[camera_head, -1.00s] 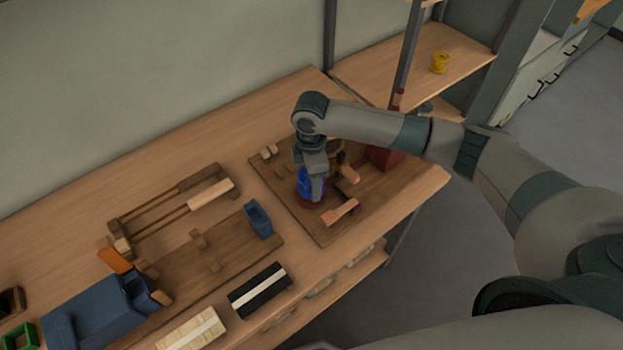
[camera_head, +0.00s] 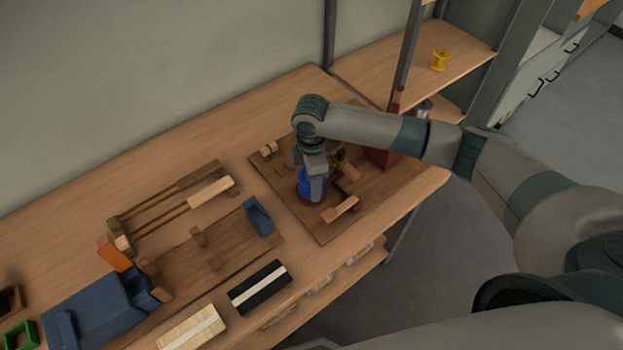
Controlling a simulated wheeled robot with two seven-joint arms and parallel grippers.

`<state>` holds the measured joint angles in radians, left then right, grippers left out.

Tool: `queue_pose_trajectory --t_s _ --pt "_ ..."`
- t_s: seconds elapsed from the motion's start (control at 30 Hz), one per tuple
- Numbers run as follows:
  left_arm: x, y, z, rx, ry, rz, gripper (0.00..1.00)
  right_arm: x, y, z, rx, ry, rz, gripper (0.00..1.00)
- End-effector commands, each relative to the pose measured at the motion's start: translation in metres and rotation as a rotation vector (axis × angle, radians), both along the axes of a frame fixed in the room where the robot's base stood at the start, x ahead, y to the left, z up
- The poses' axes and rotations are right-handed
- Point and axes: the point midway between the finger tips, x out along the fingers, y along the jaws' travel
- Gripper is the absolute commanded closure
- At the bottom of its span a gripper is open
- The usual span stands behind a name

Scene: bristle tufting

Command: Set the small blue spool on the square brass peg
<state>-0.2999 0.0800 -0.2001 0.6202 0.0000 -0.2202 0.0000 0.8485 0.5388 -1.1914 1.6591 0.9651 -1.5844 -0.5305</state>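The small blue spool (camera_head: 304,184) is at the wooden board (camera_head: 317,228) on the right part of the bench. It is upright, above or on a dark red round base (camera_head: 310,200). My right gripper (camera_head: 312,190) points down at the spool, with a finger in front of it. The gripper appears to be around the spool, but the far finger is hidden, so I cannot tell whether it grips. The square brass peg cannot be made out; the spool and gripper may cover it. My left gripper is not in view.
Wooden blocks (camera_head: 342,209) and a dark red block (camera_head: 383,157) stand on the same board near the gripper. A yellow spool (camera_head: 439,60) stands on the shelf behind. Left are a wooden rail frame (camera_head: 172,193), a blue machine (camera_head: 95,310) and a black-and-white brush block (camera_head: 260,287).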

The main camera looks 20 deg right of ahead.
Motion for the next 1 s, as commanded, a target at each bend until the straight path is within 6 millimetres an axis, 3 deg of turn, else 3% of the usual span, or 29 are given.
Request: queue_pose_trajectory --t_s 0.9,0.93,1.0 --pt "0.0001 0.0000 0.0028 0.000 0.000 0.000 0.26 -0.0002 0.0000 -0.0051 0.000 0.001 0.000 0.68" --pt "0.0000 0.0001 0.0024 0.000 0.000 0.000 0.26 0.0000 0.0000 -0.0051 0.000 0.000 0.000 0.37" --pt "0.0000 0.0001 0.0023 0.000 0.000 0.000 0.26 0.0000 0.0000 -0.0050 0.000 0.000 0.000 0.23"
